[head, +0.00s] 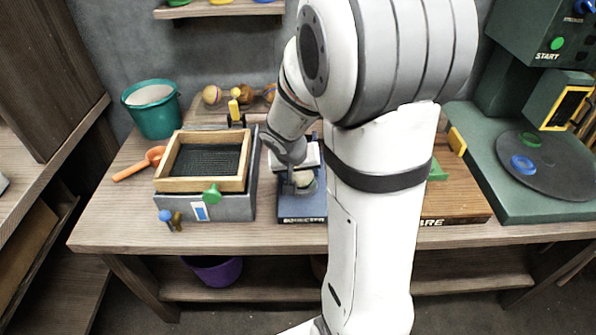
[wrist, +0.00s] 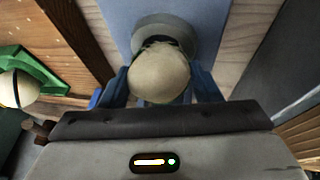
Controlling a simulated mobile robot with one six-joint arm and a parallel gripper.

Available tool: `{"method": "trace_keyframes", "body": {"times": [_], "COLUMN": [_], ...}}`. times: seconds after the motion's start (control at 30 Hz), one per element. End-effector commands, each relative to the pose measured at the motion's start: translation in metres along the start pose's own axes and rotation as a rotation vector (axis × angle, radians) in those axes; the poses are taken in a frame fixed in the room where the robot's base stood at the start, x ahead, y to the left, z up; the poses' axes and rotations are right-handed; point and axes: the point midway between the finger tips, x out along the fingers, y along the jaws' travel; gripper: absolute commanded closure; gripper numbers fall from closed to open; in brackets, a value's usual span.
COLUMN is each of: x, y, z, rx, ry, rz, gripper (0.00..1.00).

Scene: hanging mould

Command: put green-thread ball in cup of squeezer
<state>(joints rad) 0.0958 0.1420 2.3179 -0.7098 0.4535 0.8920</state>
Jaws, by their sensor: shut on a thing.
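A pale tan ball (wrist: 158,74) is between the two blue fingers of my gripper (wrist: 158,88) in the wrist view. My gripper is shut on it.
A green tray (wrist: 62,74) with another pale ball (wrist: 18,88) banded by dark thread is at the wrist view's left. In the head view, a wood-framed sieve box (head: 175,186) stands left of the squeezer, and a wooden board (head: 462,205) lies right. My arm hides the table between.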

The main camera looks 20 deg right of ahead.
Motion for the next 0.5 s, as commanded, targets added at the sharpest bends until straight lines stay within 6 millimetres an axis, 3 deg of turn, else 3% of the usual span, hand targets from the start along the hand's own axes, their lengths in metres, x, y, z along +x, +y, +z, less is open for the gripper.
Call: {"method": "trace_keyframes", "body": {"times": [0.5], "x": [0.0018], "y": [0.0009], "z": [0.0048], "rx": [0.0], "ry": [0.001], "rz": [0.0], "gripper": [0.69]}}
